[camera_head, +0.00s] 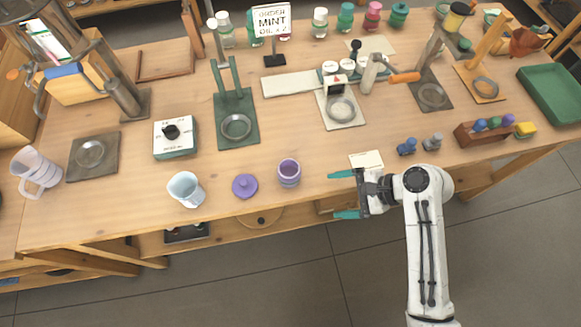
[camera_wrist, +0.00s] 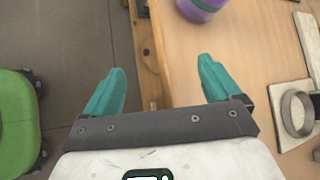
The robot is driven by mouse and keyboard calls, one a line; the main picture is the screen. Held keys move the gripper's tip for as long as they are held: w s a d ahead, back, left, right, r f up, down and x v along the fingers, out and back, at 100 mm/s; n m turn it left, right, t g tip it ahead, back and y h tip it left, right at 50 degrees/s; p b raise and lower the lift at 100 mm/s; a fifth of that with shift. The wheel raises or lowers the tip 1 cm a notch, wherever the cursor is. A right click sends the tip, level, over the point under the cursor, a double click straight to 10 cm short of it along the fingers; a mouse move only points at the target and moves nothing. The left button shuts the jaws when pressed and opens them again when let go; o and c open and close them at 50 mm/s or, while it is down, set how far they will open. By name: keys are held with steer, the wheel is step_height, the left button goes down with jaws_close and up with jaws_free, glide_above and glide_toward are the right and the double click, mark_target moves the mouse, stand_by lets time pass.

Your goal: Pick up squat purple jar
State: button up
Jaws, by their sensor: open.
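The squat purple jar (camera_head: 289,173) stands upright and open on the wooden table near its front edge. Its inside looks dark purple. It also shows, cut off by the top edge, in the wrist view (camera_wrist: 204,6). A flat purple lid (camera_head: 245,186) with a knob lies on the table just left of the jar. My gripper (camera_head: 345,195) is to the right of the jar at the table's front edge, fingers pointing left toward it. Its two teal fingers (camera_wrist: 160,90) are spread apart with nothing between them. The gripper is clear of the jar.
A pale blue cup (camera_head: 185,189) stands left of the lid. A small card (camera_head: 366,160) lies just behind my gripper. Behind the jar are a green stand (camera_head: 237,103) and a white stand (camera_head: 341,112). The table between jar and gripper is clear.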

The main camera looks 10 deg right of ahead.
mark_target(289, 174)
steer(key=w+r+m+y, duration=0.1)
steer(key=m, duration=0.1)
steer(key=w+a+r+m+t+y, duration=0.1)
steer(key=m, duration=0.1)
steer(key=w+a+r+m+y, duration=0.1)
steer(key=w, duration=0.1)
steer(key=shift+a+r+m+p, duration=0.15)
steer(key=shift+r+m+p, duration=0.2)
steer(key=shift+m+p, duration=0.05)
steer(key=shift+w+a+t+y, duration=0.2)
steer(key=shift+a+t+y, duration=0.05)
steer(key=shift+t+y, duration=0.05)
steer(key=p+x, duration=0.1)
steer(key=x, duration=0.9)
steer(key=shift+f, duration=0.15)
steer(key=shift+c, duration=0.2)
steer(key=c, duration=1.1)
steer(key=shift+r, duration=0.3)
